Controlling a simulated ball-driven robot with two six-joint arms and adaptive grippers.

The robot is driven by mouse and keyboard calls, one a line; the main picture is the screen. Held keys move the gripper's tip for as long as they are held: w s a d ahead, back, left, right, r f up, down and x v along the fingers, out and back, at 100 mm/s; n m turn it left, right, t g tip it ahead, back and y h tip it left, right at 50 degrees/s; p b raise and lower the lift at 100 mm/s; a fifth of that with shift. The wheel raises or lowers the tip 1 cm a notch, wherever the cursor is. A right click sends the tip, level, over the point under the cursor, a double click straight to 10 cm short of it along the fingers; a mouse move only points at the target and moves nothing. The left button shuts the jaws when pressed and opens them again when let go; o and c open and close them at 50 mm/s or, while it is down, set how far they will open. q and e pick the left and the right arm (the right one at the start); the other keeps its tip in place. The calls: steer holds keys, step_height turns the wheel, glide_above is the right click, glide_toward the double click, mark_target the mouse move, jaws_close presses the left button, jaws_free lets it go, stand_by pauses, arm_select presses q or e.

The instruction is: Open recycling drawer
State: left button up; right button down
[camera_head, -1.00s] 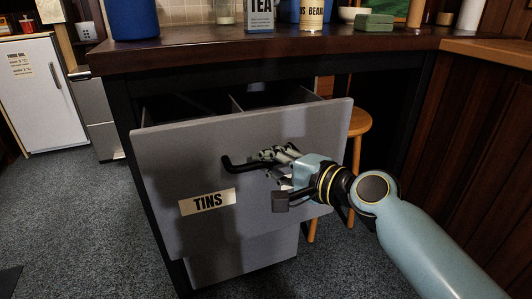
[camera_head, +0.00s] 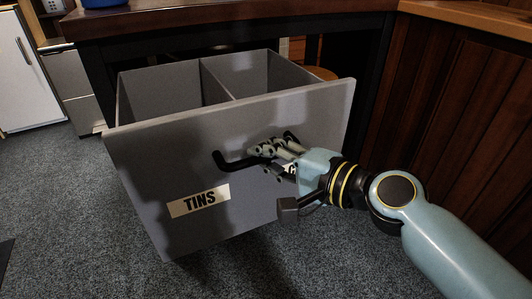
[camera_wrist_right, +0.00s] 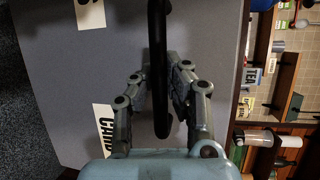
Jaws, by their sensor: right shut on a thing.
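The grey recycling drawer (camera_head: 130,165) is pulled well out from under the counter in the head view. Its two inner compartments show, and both look empty where visible. A "TINS" label (camera_head: 199,201) is on the left of its front, and a second label on the right is mostly hidden behind my gripper. The black bar handle (camera_head: 233,162) crosses the front. My right gripper (camera_head: 268,148) is shut on the handle. In the right wrist view the handle (camera_wrist_right: 158,60) runs between the two fingers. My left gripper is not in view.
The dark wooden counter (camera_head: 230,15) stands above and behind the drawer. Wood panelling (camera_head: 450,120) closes off the right side. Part of a stool (camera_head: 322,73) shows behind the drawer.

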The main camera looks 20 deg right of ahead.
steer(key=shift+s+f, duration=0.1)
steer(key=shift+f, duration=0.1)
steer(key=c, duration=1.3)
jaws_free()
steer(key=shift+r, duration=0.1)
steer(key=v, duration=1.2)
steer(key=shift+r, duration=0.1)
